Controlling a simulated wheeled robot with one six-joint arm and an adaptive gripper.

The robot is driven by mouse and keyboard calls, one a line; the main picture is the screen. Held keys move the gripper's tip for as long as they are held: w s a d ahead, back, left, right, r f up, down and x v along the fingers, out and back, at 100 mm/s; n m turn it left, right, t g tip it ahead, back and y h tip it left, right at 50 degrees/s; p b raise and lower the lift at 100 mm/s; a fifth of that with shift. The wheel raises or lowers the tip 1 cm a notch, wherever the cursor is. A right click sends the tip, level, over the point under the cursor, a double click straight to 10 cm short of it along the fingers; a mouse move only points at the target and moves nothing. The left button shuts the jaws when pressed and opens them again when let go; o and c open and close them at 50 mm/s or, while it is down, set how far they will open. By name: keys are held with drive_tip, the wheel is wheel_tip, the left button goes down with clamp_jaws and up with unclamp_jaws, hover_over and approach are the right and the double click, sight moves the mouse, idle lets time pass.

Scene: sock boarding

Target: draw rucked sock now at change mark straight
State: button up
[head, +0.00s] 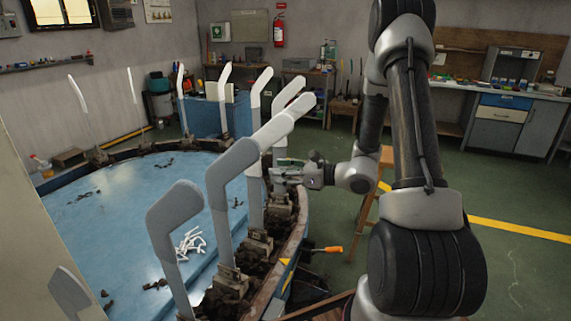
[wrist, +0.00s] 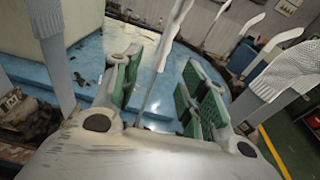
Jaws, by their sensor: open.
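My gripper (head: 283,172) is at the carousel's right rim in the head view, close to an upright foot-shaped form (head: 255,190). In the wrist view my gripper (wrist: 160,78) is open, with green pads on its jaws. A narrow form with a white upper part (wrist: 176,28) shows between the jaws; I cannot tell whether it touches them. A knitted white sock (wrist: 285,72) covers a form at the right of the wrist view. I cannot tell which sock is rucked. A small yellow triangle (head: 285,262) sits on the near right rim; I cannot tell if it is the change mark.
The round blue carousel (head: 90,205) carries several upright forms in dark clamps around its edge. White scraps (head: 190,243) lie on it. An orange handle (head: 333,249) sticks out past the rim. A wooden stool (head: 370,205) stands behind my wrist. Green floor is open at right.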

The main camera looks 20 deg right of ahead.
sight(261, 167)
drive_tip(key=shift+m, duration=0.3)
drive_tip(key=shift+w+r+x, duration=0.1)
drive_tip(key=shift+r+x, duration=0.05)
drive_tip(key=shift+x, duration=1.4)
drive_tip(key=shift+w+r+x, duration=0.1)
drive_tip(key=shift+r+x, duration=0.05)
drive_tip(key=shift+x, duration=1.35)
drive_tip(key=shift+r+x, duration=0.15)
drive_tip(key=shift+x, duration=1.4)
drive_tip(key=shift+d, duration=0.15)
drive_tip(key=c, duration=0.9)
drive_tip(key=shift+f, duration=0.1)
drive_tip(key=shift+c, duration=0.2)
drive_tip(key=o, duration=0.9)
drive_tip(key=shift+o, duration=0.2)
